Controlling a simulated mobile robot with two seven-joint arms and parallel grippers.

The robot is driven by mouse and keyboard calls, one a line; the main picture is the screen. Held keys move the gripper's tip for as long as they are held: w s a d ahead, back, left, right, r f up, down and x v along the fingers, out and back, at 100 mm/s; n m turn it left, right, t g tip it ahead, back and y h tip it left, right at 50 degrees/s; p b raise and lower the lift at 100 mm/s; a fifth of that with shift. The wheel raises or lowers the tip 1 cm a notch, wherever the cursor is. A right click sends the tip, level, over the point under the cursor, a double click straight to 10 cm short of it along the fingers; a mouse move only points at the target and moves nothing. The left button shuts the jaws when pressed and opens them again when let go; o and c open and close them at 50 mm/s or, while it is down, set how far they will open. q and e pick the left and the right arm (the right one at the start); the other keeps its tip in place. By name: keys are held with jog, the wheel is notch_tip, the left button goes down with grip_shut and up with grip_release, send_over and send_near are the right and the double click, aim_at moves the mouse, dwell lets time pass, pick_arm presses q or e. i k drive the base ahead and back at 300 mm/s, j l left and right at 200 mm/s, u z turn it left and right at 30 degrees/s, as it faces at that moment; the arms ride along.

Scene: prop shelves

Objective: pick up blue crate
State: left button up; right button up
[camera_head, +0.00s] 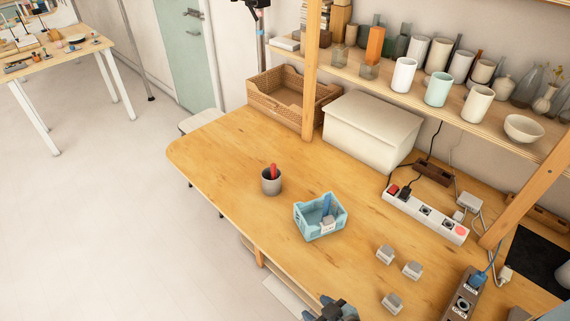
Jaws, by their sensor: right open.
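The light blue crate (312,232) sits upright on the wooden table (225,150), near its front edge. A dark blue-handled item and a small pale block show inside the crate. My right gripper (336,307) shows only in part, as a dark shape at the bottom edge. It is open and apart from the crate, nearer to me. My left gripper does not show.
A grey cup (271,184) with a red item stands left of the crate. Small grey blocks (386,254) and a white power strip (425,217) lie to the right. A white box (370,128) and a wicker basket (275,103) stand behind. The table's left end is clear.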

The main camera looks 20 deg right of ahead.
aim_at(308, 220)
jog(key=z, duration=1)
